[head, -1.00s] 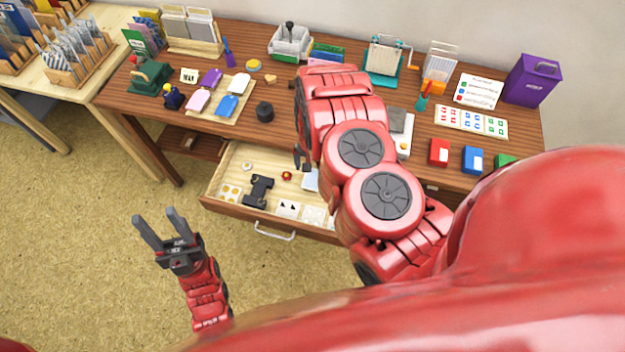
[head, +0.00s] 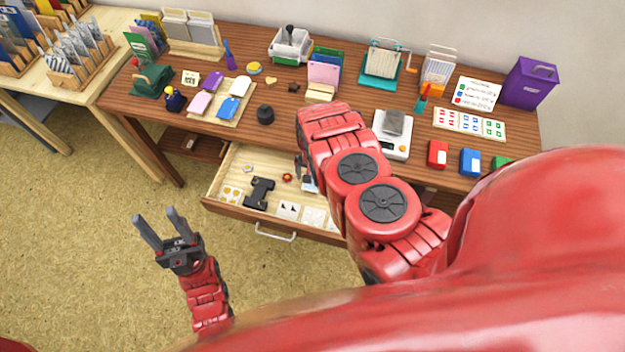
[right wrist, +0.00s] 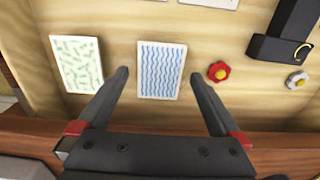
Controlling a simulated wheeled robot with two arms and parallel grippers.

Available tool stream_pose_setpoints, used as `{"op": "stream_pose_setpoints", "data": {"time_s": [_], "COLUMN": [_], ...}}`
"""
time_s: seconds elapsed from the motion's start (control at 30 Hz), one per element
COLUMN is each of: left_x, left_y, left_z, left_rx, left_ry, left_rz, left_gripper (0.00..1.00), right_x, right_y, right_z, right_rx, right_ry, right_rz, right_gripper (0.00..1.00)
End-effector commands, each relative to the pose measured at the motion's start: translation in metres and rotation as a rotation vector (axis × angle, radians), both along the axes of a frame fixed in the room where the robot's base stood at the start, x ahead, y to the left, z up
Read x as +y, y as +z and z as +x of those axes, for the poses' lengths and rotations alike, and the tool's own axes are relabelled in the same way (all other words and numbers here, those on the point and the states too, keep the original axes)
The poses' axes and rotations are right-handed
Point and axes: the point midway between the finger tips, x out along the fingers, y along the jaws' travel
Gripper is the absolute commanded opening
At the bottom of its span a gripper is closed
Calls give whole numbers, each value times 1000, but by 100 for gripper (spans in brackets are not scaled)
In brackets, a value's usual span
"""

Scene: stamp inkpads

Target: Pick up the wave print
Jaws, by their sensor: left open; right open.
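The wave print (right wrist: 161,71) is a white card with blue wavy lines, lying flat on the wooden drawer floor in the right wrist view. My right gripper (right wrist: 159,78) is open, with one finger on each side of the card's near part in that view; whether the fingers touch the wood I cannot tell. In the head view, the card is mostly hidden by my right gripper and arm over the open drawer (head: 222,200). My left gripper (head: 157,217) is open and empty above the floor, left of the drawer.
A green-patterned print (right wrist: 77,64) lies left of the wave print. The tabletop above holds several stationery items.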

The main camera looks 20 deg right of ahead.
Motion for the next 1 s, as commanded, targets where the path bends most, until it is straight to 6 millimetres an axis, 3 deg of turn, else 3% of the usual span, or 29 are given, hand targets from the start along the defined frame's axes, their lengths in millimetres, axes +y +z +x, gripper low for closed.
{"op": "stream_pose_setpoints", "data": {"time_s": [0.67, 1.0], "left_x": [0, 0], "left_y": [-4, -4], "left_z": [0, 0], "left_rx": [0, 0], "left_ry": [0, 0], "left_rz": [0, 0], "left_gripper": [50, 50], "right_x": [0, 0], "right_y": [-5, -5], "right_z": [0, 0], "right_rx": [0, 0], "right_ry": [0, 0], "right_rz": [0, 0], "right_gripper": [100, 41]}}
